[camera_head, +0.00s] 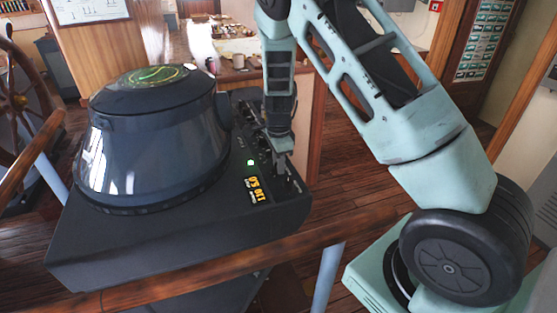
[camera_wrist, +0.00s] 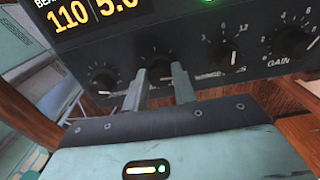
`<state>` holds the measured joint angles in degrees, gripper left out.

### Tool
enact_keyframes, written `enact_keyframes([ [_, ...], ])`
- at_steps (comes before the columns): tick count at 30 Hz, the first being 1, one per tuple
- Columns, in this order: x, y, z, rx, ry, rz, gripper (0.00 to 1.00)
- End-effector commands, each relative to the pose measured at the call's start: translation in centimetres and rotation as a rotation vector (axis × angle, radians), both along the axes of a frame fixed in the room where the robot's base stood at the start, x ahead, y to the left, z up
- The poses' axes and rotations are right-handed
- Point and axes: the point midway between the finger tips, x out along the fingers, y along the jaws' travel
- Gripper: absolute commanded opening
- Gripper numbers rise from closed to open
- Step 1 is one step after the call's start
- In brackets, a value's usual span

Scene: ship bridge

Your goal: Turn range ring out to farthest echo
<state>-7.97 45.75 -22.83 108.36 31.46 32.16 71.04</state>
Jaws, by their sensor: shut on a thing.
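The dark radar console (camera_head: 150,235) stands at left in the head view. Its hooded scope (camera_head: 155,76) shows green curved marks on top, too small to read as ring or echo. The number display (camera_wrist: 95,14) reads 110 and about 5.0 in the wrist view. My gripper (camera_wrist: 159,72) is shut on a small black knob (camera_wrist: 161,68), with one finger on each side of it. In the head view my gripper (camera_head: 281,155) reaches down to the console's right-hand panel, and the knob there is hidden. The knob's label is covered by the fingers.
In the wrist view, another knob (camera_wrist: 104,79) sits left of the held one. To the right are a knob with a number scale (camera_wrist: 224,52) and the GAIN knob (camera_wrist: 291,40). A wooden rail (camera_head: 250,258) runs before the console. A ship's wheel (camera_head: 20,100) stands at far left.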

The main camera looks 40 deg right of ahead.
Motion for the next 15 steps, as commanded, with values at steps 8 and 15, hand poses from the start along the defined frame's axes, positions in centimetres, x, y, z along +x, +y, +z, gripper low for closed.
enact_keyframes([
  [8,0.05,-0.04,0.01,-0.001,-0.002,-0.032,0.04],
  [15,0.05,-0.04,0.0,0.0,-0.001,-0.032,0.04],
])
